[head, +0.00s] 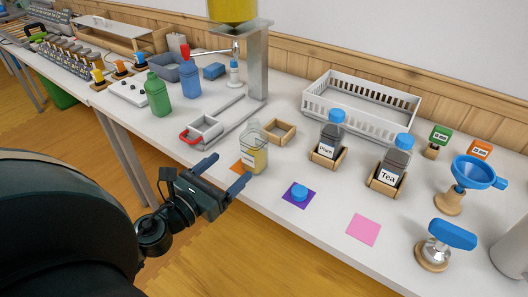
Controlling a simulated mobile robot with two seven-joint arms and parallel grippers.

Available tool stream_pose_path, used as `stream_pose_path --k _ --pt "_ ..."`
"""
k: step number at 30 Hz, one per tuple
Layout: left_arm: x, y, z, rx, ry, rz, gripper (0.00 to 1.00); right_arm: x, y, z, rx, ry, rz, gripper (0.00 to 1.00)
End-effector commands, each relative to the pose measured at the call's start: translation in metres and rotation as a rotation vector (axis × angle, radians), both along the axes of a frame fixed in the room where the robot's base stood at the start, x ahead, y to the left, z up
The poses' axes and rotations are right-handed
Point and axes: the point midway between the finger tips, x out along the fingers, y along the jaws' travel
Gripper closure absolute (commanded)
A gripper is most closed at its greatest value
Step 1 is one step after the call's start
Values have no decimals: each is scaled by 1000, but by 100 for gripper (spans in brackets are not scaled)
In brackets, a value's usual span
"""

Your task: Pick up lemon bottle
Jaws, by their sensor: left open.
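A clear bottle with pale yellow contents and a white label, which I take as the lemon bottle (254,154), stands upright on an orange square (238,166) near the table's front edge. It has no cap on, and its label is too small to read. My left gripper (226,170) is in front of the bottle, with its two dark blue fingers spread apart and nothing visible between them. I cannot tell whether a finger touches the bottle. My right gripper is not in the head view.
A blue cap (299,192) lies on a purple square to the right. Plum (331,140) and Tea (393,162) bottles stand in wooden holders. An empty wooden frame (281,132) and a red-handled metal slide (203,132) are behind. A pink square (364,229) is bare.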

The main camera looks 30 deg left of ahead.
Motion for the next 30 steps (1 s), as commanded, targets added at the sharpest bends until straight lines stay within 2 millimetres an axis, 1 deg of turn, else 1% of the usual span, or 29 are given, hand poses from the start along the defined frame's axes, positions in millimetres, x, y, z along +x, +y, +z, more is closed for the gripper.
stream_pose_path --k 2,6,12,15,20,23,26,30 --pt "8 -1 4 5 -4 -2 24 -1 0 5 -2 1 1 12" --pt "32 -2 6 4 -5 -2 24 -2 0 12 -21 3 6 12" --pt "64 -4 4 2 -3 1 24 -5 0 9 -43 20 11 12" --pt "73 -5 3 0 -2 0 24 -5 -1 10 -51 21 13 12" --pt "81 -6 3 1 -2 0 24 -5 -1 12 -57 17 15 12" --pt "92 -5 7 2 -3 0 24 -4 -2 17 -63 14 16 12" --pt "107 -5 10 0 -3 1 24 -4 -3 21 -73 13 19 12" --pt "124 -7 8 -1 -2 1 24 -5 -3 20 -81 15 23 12"
